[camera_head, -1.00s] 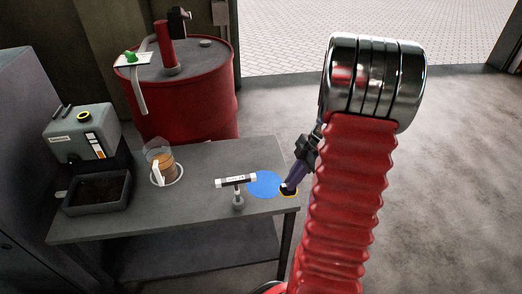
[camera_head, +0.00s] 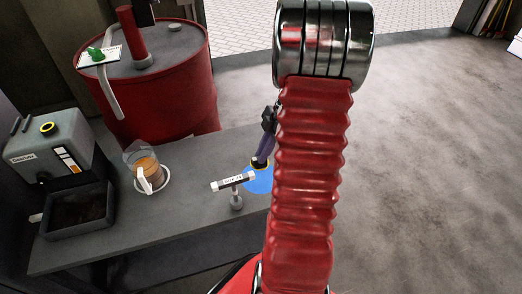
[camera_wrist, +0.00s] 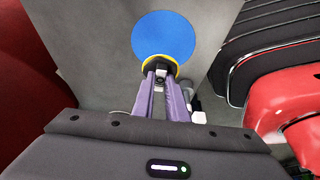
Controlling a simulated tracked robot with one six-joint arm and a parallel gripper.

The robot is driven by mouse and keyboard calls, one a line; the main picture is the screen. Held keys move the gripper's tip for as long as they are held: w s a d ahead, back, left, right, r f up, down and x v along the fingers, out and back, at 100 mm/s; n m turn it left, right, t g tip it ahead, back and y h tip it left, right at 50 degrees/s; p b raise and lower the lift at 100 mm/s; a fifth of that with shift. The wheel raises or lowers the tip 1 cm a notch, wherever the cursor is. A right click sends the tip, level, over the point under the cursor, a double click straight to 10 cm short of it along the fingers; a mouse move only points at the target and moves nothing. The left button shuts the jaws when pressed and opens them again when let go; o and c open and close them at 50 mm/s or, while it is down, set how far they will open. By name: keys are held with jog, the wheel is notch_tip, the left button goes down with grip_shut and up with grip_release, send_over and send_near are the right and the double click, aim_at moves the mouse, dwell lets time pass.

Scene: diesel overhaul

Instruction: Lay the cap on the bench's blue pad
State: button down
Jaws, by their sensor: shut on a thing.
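My gripper (camera_wrist: 161,84) has purple fingers shut on the cap (camera_wrist: 149,62), a dark round piece with a yellow rim. In the wrist view the cap overlaps the near edge of the blue pad (camera_wrist: 164,33), a flat disc on the bench. In the head view the cap (camera_head: 259,165) shows at the far edge of the blue pad (camera_head: 259,182). My red arm hides the pad's right part. The gap between cap and pad is hard to judge, so I cannot tell if they touch.
The grey bench (camera_head: 195,215) also holds a small labelled stand (camera_head: 235,183), a jug of brown liquid (camera_head: 146,172), a dark tray (camera_head: 78,212) and a grey canister (camera_head: 45,145) with a yellow ring on top. A red drum (camera_head: 165,85) stands behind. Open floor lies right.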

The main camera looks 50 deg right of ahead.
aim_at(263, 165)
jog(key=shift+s+f, duration=0.1)
jog(key=shift+f, duration=3.25)
jog(key=c, duration=1.7)
grip_release()
jog(key=v, duration=1.3)
jog(key=shift+s+d+r, duration=0.1)
jog(key=shift+r, duration=0.25)
